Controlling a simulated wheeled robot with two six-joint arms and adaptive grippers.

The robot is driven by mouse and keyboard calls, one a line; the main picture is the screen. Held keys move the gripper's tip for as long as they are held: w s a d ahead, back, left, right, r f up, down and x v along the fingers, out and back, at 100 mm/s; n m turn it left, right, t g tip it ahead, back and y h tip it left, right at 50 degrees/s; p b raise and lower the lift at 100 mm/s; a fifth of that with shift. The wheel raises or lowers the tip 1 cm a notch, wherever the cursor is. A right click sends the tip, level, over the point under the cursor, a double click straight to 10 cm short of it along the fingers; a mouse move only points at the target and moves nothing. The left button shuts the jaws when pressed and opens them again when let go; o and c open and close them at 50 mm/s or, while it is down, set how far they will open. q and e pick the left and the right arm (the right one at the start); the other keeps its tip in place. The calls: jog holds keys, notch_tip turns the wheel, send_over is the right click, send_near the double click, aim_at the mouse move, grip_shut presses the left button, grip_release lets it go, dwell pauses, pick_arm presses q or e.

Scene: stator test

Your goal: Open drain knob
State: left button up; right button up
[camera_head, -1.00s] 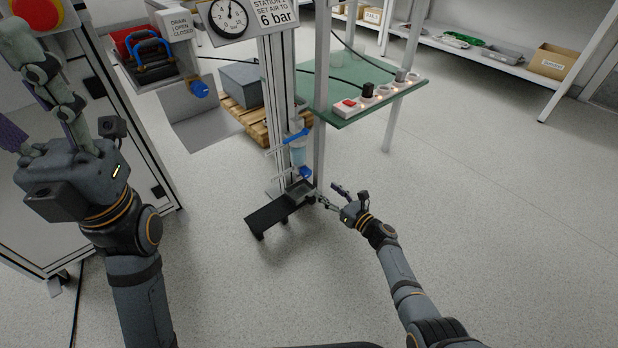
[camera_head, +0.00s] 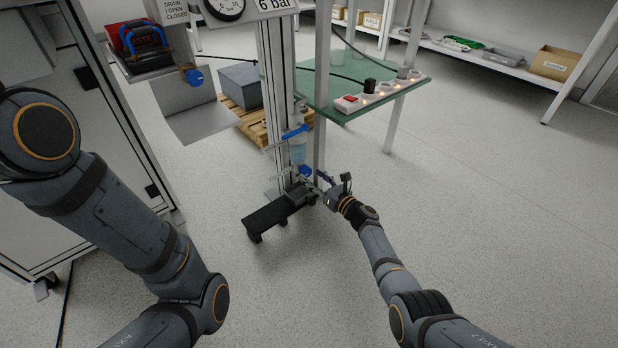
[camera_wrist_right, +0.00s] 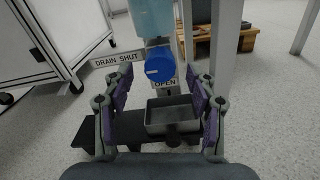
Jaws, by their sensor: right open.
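The blue drain knob (camera_wrist_right: 160,64) is under the clear, pale blue bowl (camera_wrist_right: 150,18) on the metal post. A white mark shows on the knob's face, left of its middle. A "DRAIN SHUT" label (camera_wrist_right: 118,58) is to its left and an "OPEN" label (camera_wrist_right: 164,86) is just below it. In the head view the knob (camera_head: 305,171) is small, beneath the bowl (camera_head: 298,151). My right gripper (camera_wrist_right: 158,77) is open, its purple-padded fingers on either side of the knob in the picture; contact cannot be told. In the head view the right gripper (camera_head: 318,184) is beside the knob. My left gripper is out of view.
A small grey tray (camera_wrist_right: 148,128) sits below the knob, by a black stand (camera_head: 265,218). A green table (camera_head: 350,108) with a socket strip (camera_head: 348,103) is above right. A pallet (camera_head: 250,122) with a grey box stands behind. Floor at right is clear.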

jog(key=shift+w+a+f+b, duration=0.2)
jog(key=shift+w+a+b, duration=0.15)
jog(key=shift+w+b, duration=0.25)
jog(key=shift+w+a, duration=0.25)
jog(key=shift+w+a+r+b, duration=0.15)
jog(key=shift+w+a+b, duration=0.05)
jog(key=shift+w+b, duration=0.1)
